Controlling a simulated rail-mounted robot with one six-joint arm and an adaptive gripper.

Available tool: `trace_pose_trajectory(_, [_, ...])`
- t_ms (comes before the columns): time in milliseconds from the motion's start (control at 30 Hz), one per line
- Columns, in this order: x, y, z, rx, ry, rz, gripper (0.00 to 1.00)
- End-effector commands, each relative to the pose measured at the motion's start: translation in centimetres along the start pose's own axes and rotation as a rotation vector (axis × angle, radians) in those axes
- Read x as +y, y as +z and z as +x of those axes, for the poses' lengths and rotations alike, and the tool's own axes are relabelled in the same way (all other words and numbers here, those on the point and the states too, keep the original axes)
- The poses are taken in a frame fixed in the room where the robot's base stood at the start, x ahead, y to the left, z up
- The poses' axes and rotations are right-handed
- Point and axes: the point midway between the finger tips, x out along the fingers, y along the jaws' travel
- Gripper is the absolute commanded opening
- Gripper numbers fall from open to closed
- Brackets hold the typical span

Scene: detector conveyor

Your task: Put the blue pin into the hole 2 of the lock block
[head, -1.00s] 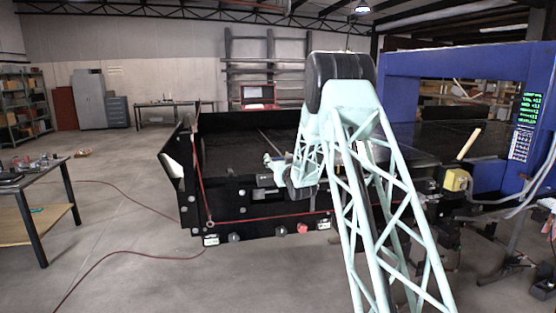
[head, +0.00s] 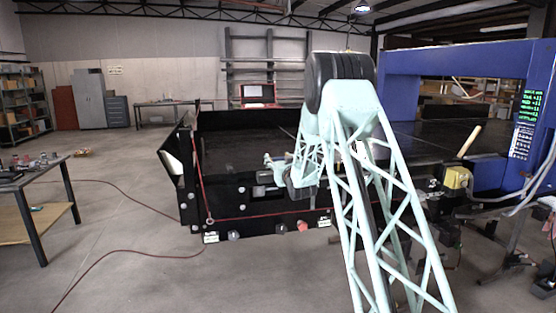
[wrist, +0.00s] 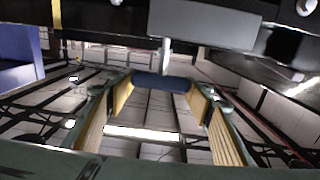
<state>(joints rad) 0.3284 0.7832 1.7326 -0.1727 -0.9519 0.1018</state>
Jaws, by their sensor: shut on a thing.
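In the wrist view, my gripper (wrist: 160,88) has its two yellow-padded fingers closed on the ends of a dark blue piece, the blue pin (wrist: 160,82). A thin pale shaft (wrist: 166,56) stands between the blue piece and a grey block (wrist: 205,22) on the dark structure above it in the picture. The grey block may be the lock block; no hole or number can be read. I cannot tell whether the shaft touches the block or enters it.
The black conveyor (head: 225,160) has raised side walls and knobs along its front. A blue detector arch (head: 425,62) stands at right beside a yellow box (head: 457,180). A worktable (head: 62,172) stands at left. A red cable (head: 110,255) lies on open floor.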

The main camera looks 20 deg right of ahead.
Motion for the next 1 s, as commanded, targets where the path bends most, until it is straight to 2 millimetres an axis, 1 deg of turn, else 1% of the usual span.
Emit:
trace_pose_trajectory(33, [0.0, 0.1, 0.0, 0.0, 0.0, 0.0, 0.37])
trace_pose_trajectory(67, [0.0, 0.1, 0.0, 0.0, 0.0, 0.0, 0.49])
trace_pose_trajectory(200, [0.0, 0.0, 0.0, 0.0, 0.0, 0.0, 0.62])
trace_pose_trajectory(233, [0.0, 0.0, 0.0, 0.0, 0.0, 0.0, 0.63])
trace_pose_trajectory(667, [0.0, 0.1, -0.2, -0.001, 0.0, 0.0, 0.63])
trace_pose_trajectory(867, [0.0, 0.0, -1.3, 0.0, 0.0, 0.0, 0.63])
trace_pose_trajectory(1000, [0.0, 0.0, -2.7, -0.001, 0.0, 0.0, 0.63])
